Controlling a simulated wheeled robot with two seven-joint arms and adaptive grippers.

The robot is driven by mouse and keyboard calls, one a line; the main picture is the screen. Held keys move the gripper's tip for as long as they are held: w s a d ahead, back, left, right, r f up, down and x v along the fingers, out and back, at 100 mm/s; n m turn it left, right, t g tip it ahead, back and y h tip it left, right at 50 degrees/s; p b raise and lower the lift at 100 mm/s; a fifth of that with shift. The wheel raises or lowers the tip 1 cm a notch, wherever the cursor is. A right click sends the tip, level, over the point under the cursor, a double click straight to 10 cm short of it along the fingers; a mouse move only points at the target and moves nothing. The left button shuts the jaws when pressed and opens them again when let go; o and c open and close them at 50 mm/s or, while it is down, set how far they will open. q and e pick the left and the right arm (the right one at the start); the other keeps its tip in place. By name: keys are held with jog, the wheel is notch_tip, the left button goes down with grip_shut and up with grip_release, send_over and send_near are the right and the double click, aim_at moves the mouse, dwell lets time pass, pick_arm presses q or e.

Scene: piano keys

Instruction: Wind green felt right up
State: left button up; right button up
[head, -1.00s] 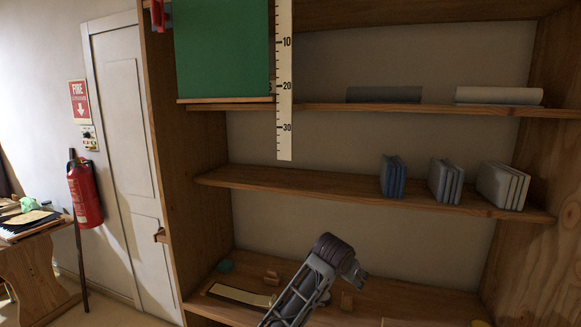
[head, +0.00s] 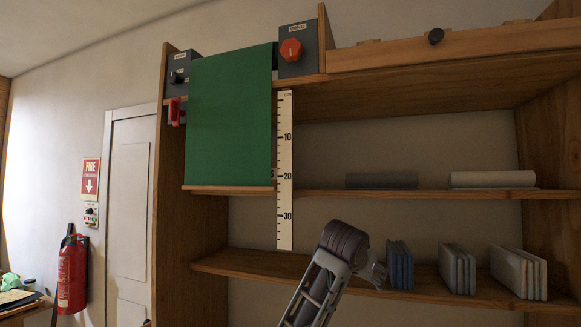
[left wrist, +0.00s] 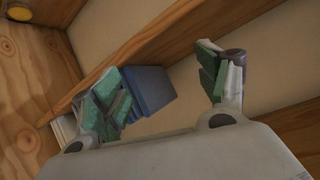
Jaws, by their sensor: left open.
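The green felt (head: 230,120) hangs as a flat sheet from the top shelf, its lower edge at the middle-upper shelf's level. A white ruler (head: 285,170) marked in cm hangs along its right edge. A grey box with a red knob (head: 291,50), labelled WIND, stands right of the felt's top. A second grey box with a dark knob (head: 178,78) stands at its left. My left gripper (head: 376,274) is low, below and right of the felt, mostly hidden behind its wrist. In the left wrist view its green-padded fingers (left wrist: 163,92) are spread, with nothing between them. My right gripper is out of view.
Grey rolls (head: 382,180) lie on a shelf. Blue blocks (head: 400,265) and grey blocks (head: 457,268) stand on the shelf beside my left gripper. A red handle (head: 175,112) is on the left upright. A fire extinguisher (head: 72,270) hangs on the wall at left.

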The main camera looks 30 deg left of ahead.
pick_arm(q)
jog(key=s+a+r+n+t+y, duration=0.15)
jog(key=s+r, duration=0.25)
jog(key=r, duration=1.3)
jog(key=s+a+r+t, duration=0.2)
jog(key=s+a+r, duration=0.1)
jog(key=r, duration=1.3)
jog(key=n+t+y, duration=0.2)
jog(key=n, duration=0.1)
send_near(290, 48)
jog(key=v, duration=0.4)
jog(key=shift+a+f, duration=0.1)
jog(key=shift+f, duration=0.15)
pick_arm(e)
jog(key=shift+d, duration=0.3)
pick_arm(q)
jog(key=shift+w, duration=0.15)
jog(key=p+x, duration=0.4)
jog(key=x, duration=0.7)
jog(key=shift+w+r, duration=0.2)
jog(key=shift+w, duration=0.2)
jog(key=shift+x, duration=0.9)
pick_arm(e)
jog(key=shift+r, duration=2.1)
